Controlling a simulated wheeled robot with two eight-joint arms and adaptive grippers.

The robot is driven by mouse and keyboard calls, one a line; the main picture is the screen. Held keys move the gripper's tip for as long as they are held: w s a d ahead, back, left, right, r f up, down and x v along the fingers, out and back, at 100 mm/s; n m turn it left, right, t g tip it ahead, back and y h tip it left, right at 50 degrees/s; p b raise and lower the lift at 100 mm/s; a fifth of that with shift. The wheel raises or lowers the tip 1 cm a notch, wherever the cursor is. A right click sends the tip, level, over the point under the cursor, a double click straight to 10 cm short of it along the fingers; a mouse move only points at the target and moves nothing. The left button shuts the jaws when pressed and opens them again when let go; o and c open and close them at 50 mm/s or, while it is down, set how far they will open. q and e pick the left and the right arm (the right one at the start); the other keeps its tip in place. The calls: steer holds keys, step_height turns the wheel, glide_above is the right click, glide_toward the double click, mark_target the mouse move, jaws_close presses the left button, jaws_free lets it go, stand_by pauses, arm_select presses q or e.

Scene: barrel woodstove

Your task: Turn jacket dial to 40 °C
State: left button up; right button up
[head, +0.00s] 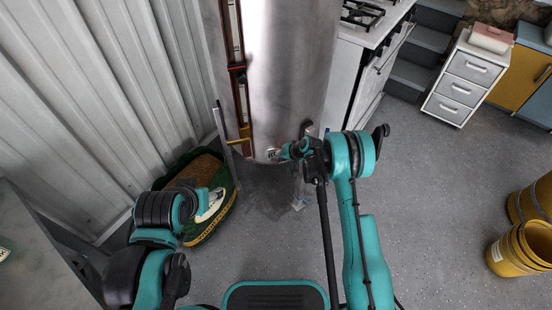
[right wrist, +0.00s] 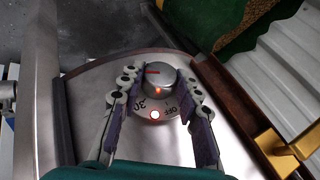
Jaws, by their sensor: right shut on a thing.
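The metal dial knob (right wrist: 160,77) sits on the curved steel jacket, between the two fingers of my right gripper (right wrist: 158,92). The gripper is shut on it, with pads on both sides. A red line shows on the knob's upper left and a small orange glow on its near side. Marks reading "30" and "OFF" show below it, beside a lit round lamp (right wrist: 155,114). In the head view my right gripper (head: 280,153) reaches the base of the tall steel cylinder (head: 285,70); it hides most of the dial. My left gripper (head: 205,200) is low at left, its fingers unclear.
A green and yellow bag (head: 224,212) lies on the floor left of the cylinder, by a corrugated wall. A brass-coloured handle (head: 238,141) juts from the cylinder's left side. A white stove stands behind right. The floor at right is mostly clear, with yellow buckets (head: 520,245).

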steer(key=shift+d+f+y, duration=0.1)
steer(key=shift+d+y, duration=0.05)
steer(key=shift+y, duration=0.75)
steer(key=shift+m, duration=0.3)
steer(key=o, duration=1.2)
steer(key=shift+c, duration=0.2)
steer(key=v, duration=1.2)
